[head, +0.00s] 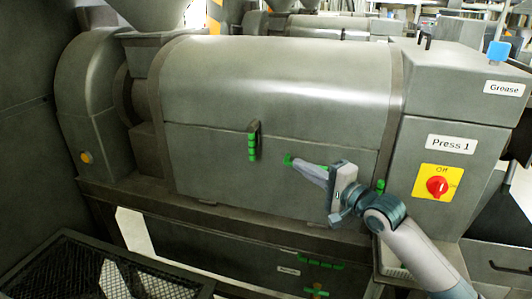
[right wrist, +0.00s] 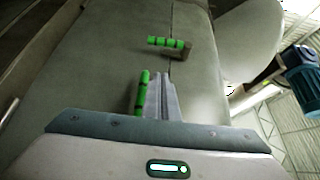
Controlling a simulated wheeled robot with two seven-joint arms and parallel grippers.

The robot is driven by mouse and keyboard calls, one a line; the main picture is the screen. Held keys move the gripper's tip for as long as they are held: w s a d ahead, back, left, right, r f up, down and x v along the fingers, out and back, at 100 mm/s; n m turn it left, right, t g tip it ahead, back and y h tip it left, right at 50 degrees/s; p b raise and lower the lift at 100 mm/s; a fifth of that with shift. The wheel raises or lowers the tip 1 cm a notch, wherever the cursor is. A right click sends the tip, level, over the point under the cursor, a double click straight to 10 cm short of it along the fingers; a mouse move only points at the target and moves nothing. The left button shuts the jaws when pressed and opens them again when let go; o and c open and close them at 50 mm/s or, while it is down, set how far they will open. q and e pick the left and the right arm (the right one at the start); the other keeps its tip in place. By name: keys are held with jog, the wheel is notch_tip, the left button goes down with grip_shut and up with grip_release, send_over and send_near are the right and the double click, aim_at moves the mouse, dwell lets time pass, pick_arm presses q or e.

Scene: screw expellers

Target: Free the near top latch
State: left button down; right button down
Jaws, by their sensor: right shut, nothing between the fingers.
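Press 1's grey rounded cover (head: 280,80) has a seam along its front. One latch with a green grip (head: 253,142) hangs upright from a dark bracket across this seam; it also shows in the right wrist view (right wrist: 166,43). A second green grip (head: 287,160) shows at my right fingertips, partly hidden by them. In the right wrist view this grip (right wrist: 142,95) stands just left of the fingers; I cannot tell if they touch. My right gripper (head: 292,162) is shut and empty, in front of the cover. Which latch is the near top one is unclear. My left gripper is out of view.
A red knob on a yellow plate (head: 437,186) sits on the control box at right. More green grips (head: 320,263) show low on the machine. A black mesh tray (head: 60,250) is at lower left. A green bit (head: 380,186) shows behind my wrist.

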aim_at(254, 141)
jog(key=p+x, duration=0.1)
jog(key=x, duration=0.2)
jog(key=p+x, duration=0.1)
jog(key=x, duration=0.1)
jog(key=p+x, duration=0.1)
jog(key=x, duration=0.2)
jog(key=shift+w+a+r+p, duration=0.25)
jog(key=shift+w+p, duration=0.05)
jog(key=shift+p, duration=0.1)
jog(key=a+p, duration=0.2)
jog(key=a, duration=0.1)
jog(key=shift+w+f, duration=0.1)
jog(key=shift+w, duration=0.3)
jog(key=shift+a+f+p, duration=0.15)
jog(key=shift+a+p, duration=0.25)
jog(key=shift+a, duration=0.3)
